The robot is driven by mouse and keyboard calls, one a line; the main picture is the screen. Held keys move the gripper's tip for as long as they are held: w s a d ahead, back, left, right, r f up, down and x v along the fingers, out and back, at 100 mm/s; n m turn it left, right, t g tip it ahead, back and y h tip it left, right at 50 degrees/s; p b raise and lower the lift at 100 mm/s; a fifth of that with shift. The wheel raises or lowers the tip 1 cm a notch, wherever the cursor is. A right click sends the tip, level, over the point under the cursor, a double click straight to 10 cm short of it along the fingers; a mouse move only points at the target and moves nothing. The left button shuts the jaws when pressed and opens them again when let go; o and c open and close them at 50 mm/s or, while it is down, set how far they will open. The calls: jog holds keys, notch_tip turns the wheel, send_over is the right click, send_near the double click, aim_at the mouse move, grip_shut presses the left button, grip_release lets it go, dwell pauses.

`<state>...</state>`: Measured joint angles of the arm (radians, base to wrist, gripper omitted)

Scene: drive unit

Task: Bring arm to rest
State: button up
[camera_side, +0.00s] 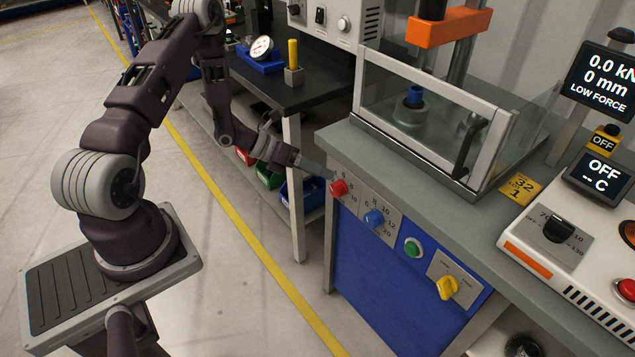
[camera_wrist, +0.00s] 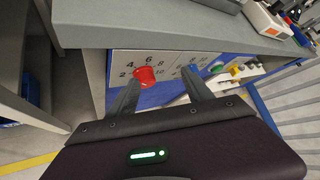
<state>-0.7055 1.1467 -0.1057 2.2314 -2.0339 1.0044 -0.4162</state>
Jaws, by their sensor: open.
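My gripper (camera_side: 318,169) is at the left front corner of the press bench, close to the red knob (camera_side: 339,188) on its blue front panel. In the wrist view my gripper (camera_wrist: 160,92) shows two dark fingers spread apart, with nothing held between them. The red knob (camera_wrist: 145,76) appears just beyond and between the fingers. I cannot tell whether a finger touches it. The blue knob (camera_side: 374,218) is to the right of the red one. My arm reaches across from its pedestal at the left of the side view.
A green button (camera_side: 413,247) and yellow switch (camera_side: 447,287) are further right on the panel. A press with a clear guard (camera_side: 420,110) stands on the grey bench top. A black workbench (camera_side: 300,95) with coloured bins below is behind my gripper. Open floor (camera_side: 230,270) lies left of the bench.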

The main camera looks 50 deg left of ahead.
jog(key=s+d+r+m+g+h, duration=0.1)
jog(key=s+d+r+m+g, duration=0.25)
jog(key=d+r+m, duration=0.75)
jog(key=s+d+r+m+g+h, duration=0.2)
jog(key=s+d+r+m+g, duration=0.15)
jog(key=d+r+m, duration=0.7)
jog(key=s+a+r+m+y, duration=0.1)
jog(key=s+r+m+y, duration=0.1)
jog(key=s+r+m, duration=0.3)
jog(key=s+r+m+y, duration=0.2)
jog(key=s+m, duration=0.1)
jog(key=s, duration=0.4)
jog(key=s+a+r+m+t+y, duration=0.2)
jog(key=s+a+m+t+y, duration=0.1)
jog(key=s+a+m+y, duration=0.2)
jog(key=s+a+m, duration=0.1)
jog(key=s+m, duration=0.1)
jog(key=s, duration=0.1)
jog(key=shift+a+m+y, duration=0.3)
jog(key=shift+a+m, duration=0.05)
jog(key=shift+a, duration=0.05)
